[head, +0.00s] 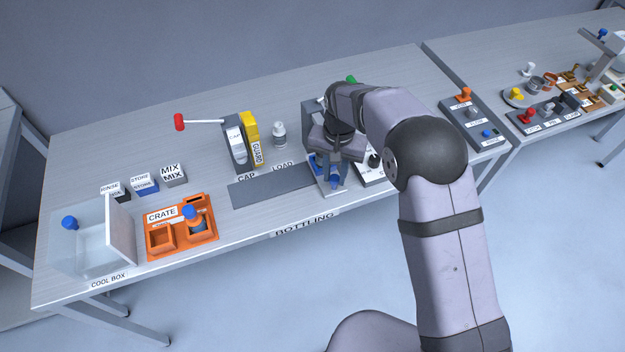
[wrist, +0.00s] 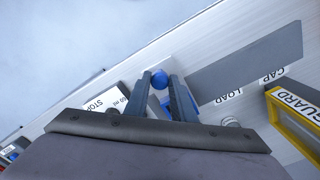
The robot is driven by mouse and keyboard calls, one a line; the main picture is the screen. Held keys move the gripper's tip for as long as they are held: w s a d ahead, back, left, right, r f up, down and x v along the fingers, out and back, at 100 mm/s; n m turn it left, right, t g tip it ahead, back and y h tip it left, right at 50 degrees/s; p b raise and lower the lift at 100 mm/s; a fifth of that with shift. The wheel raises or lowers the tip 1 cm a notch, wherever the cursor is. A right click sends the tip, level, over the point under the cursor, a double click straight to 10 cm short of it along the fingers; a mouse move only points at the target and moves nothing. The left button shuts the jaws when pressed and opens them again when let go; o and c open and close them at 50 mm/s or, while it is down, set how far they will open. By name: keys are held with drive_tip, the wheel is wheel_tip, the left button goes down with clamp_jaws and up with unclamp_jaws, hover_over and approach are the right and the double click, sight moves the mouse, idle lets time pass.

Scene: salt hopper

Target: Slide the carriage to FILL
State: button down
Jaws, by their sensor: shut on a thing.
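The carriage shows as blue parts (head: 318,165) at the right end of the dark grey track (head: 262,192), mostly hidden by my arm. Its blue round knob (wrist: 159,78) is between my fingers in the wrist view. My gripper (wrist: 161,82) is shut on the knob, pointing down. The LOAD label (head: 283,167) and the CAP label (head: 246,178) lie along the track's back edge, left of the carriage. I see no FILL label; my arm covers that area.
A yellow GUARD block (head: 250,130) and a white bottle (head: 279,134) stand behind the track. A white STOP box (wrist: 100,103) is beside my gripper. The orange crate (head: 181,240) and clear cool box (head: 85,245) are at the left. The bench between crate and track is clear.

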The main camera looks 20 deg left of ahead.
drive_tip(key=shift+w+d, duration=0.25)
drive_tip(key=shift+w, duration=0.1)
drive_tip(key=c, duration=1.5)
unclamp_jaws()
drive_tip(key=shift+d, duration=0.15)
drive_tip(key=shift+r, duration=0.1)
drive_tip(key=shift+r+b, duration=1.2)
drive_tip(key=shift+r, duration=2.4)
